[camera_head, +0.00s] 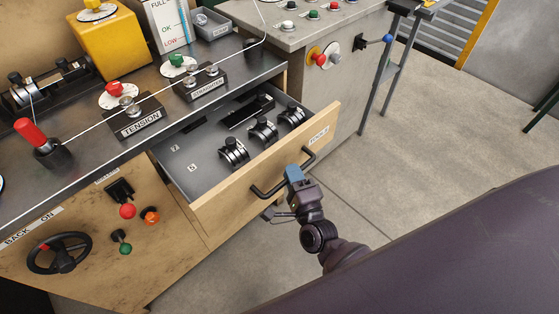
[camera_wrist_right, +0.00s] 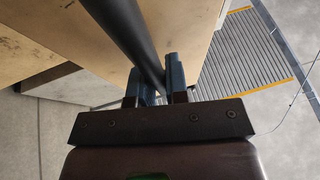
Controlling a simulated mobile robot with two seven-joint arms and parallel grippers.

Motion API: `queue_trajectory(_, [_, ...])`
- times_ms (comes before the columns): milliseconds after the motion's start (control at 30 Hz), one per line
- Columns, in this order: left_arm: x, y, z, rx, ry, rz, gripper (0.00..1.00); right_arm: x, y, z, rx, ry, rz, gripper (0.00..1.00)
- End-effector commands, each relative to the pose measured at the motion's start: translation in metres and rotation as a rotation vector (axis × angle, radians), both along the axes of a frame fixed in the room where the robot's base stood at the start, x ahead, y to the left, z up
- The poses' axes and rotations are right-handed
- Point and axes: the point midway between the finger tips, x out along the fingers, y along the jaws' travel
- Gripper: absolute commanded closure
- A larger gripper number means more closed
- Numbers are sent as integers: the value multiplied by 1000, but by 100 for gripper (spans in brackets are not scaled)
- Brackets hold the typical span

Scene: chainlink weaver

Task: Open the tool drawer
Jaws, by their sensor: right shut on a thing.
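The tool drawer (camera_head: 235,187) is pulled out from the bench, and its inside shows in the head view. Several black ring-shaped tools (camera_head: 263,130) lie in it on a grey liner with numbered places. A black bar handle (camera_head: 270,191) runs along its wooden front. My right gripper (camera_head: 292,174) is at the handle and shut on it. In the right wrist view the handle (camera_wrist_right: 128,35) passes between the two blue-grey fingers of the right gripper (camera_wrist_right: 160,82). My left gripper is not in view.
The bench top above carries a red lever (camera_head: 32,132), a TENSION block (camera_head: 140,120) and a yellow box (camera_head: 104,43). A black handwheel (camera_head: 59,253) and knobs sit on the front panel at left. Open concrete floor (camera_head: 440,130) lies to the right of the drawer.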

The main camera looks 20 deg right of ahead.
Motion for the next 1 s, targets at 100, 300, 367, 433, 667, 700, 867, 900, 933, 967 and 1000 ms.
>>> queue_trajectory(100, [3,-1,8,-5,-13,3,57,-29,-11,1,-2,2,1,100])
queue_trajectory(300, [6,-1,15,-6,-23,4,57,-80,-29,0,-2,4,1,100])
queue_trajectory(367, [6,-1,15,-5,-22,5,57,-95,-34,0,-2,4,1,100])
queue_trajectory(433, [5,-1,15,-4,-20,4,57,-113,-41,0,-2,4,1,100])
queue_trajectory(667, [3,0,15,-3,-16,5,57,-163,-59,0,-2,4,1,100])
queue_trajectory(700, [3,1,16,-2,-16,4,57,-170,-62,0,-2,4,1,100])
queue_trajectory(867, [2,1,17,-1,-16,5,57,-192,-69,0,0,2,1,100])
queue_trajectory(900, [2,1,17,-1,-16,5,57,-196,-71,0,0,2,1,100])
queue_trajectory(933, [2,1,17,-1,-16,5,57,-199,-72,0,0,2,1,100])
queue_trajectory(967, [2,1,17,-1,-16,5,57,-202,-73,0,0,3,1,100])
queue_trajectory(1000, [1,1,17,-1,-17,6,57,-204,-74,0,0,2,0,100])
